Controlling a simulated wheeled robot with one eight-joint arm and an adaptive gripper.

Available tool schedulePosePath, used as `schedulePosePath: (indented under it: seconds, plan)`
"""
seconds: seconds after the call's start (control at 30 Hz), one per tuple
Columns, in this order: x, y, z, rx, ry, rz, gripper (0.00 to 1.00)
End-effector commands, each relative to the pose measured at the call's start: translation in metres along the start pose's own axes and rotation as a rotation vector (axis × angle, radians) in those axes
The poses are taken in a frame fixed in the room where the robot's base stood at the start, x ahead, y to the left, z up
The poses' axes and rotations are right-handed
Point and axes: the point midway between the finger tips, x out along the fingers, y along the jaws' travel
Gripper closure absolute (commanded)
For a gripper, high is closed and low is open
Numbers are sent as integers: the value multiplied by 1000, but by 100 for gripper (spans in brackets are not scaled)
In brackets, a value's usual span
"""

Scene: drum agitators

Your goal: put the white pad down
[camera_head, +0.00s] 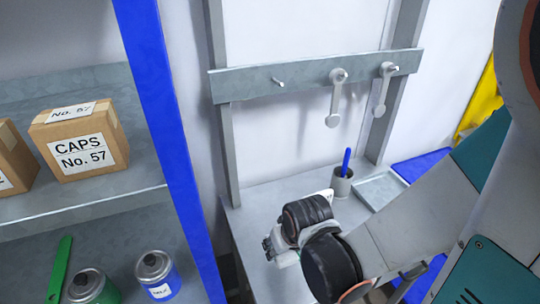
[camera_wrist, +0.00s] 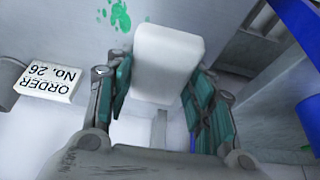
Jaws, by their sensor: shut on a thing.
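The white pad (camera_wrist: 168,55) is a plain, round-cornered white block in the wrist view. It sits between the two teal fingers of my gripper (camera_wrist: 160,80), which is shut on it. In the head view my gripper (camera_head: 272,246) is over the grey bench (camera_head: 250,213), largely hidden by my own wrist. The held pad cannot be made out there. From these views I cannot tell whether the pad touches a surface.
A card reading "ORDER No. 26" (camera_wrist: 48,82) lies left of my gripper in the wrist view, near green smears (camera_wrist: 115,17). A cup with a blue pen (camera_head: 343,182) and a grey tray (camera_head: 380,190) stand on the bench. A blue shelf post (camera_head: 165,120) rises left.

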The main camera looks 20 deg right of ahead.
Motion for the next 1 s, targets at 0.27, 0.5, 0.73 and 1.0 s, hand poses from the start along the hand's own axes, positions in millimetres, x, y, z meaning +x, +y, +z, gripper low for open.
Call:
schedulePosePath:
  seconds: [0.27, 0.5, 0.73, 1.0]
  plan:
    - [2, -1, -4, -2, 0, -1, 77]
    - [23, 0, -53, -1, 0, 0, 77]
    - [45, 0, -106, -1, 0, 0, 77]
    - [69, 0, -163, 0, 0, 0, 77]
